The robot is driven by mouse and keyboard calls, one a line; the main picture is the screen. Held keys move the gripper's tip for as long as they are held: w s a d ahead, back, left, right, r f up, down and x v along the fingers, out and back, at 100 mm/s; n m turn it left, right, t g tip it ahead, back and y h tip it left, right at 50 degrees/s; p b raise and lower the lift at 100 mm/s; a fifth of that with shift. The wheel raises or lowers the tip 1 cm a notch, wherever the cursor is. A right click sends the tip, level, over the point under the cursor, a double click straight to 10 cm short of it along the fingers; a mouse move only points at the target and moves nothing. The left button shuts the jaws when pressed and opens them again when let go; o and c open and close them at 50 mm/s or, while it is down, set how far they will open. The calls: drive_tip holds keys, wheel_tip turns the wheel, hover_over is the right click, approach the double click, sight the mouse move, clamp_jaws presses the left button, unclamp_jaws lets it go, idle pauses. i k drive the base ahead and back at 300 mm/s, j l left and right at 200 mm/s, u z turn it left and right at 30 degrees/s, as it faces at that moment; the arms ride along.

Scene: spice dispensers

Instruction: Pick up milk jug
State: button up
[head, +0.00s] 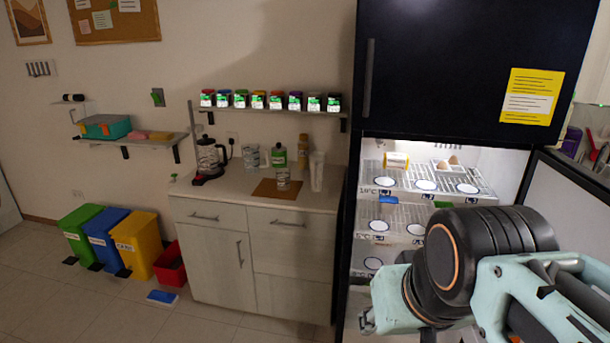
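I cannot make out anything that is surely a milk jug. A tall white container (317,171) stands upright at the right end of the counter; I cannot tell what it is. The fridge (400,165) is open below its dark upper door, and its lit wire shelves show. My arm covers the lower right of the fridge and part of its interior. My arm's teal and black links cross the lower right of the view. My gripper's fingers do not show.
The open fridge door (585,205) stands at the right. The counter (235,187) holds a coffee press (208,158), a brown mat (278,189) and glasses. Spice jars line the wall shelf (270,111). Coloured bins (140,245) stand left; a blue item (162,297) lies on open floor.

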sight(316, 158)
drive_tip(key=i+j+z, duration=0.1)
drive_tip(key=z, duration=0.35)
drive_tip(key=i+j+z, duration=0.15)
drive_tip(key=z, duration=0.25)
drive_tip(key=i+j+z, duration=0.2)
drive_tip(key=j, duration=0.15)
drive_tip(key=j+z, duration=0.25)
drive_tip(key=i+j+z, duration=0.1)
drive_tip(key=j, duration=0.3)
drive_tip(key=i+j, duration=0.15)
drive_tip(key=j, duration=0.3)
drive_tip(key=i+j+z, duration=0.15)
drive_tip(key=j, duration=0.25)
drive_tip(key=j+z, duration=0.1)
drive_tip(key=j, duration=1)
drive_tip(key=i+j, duration=0.15)
drive_tip(key=j, duration=1.1)
drive_tip(key=i, duration=0.2)
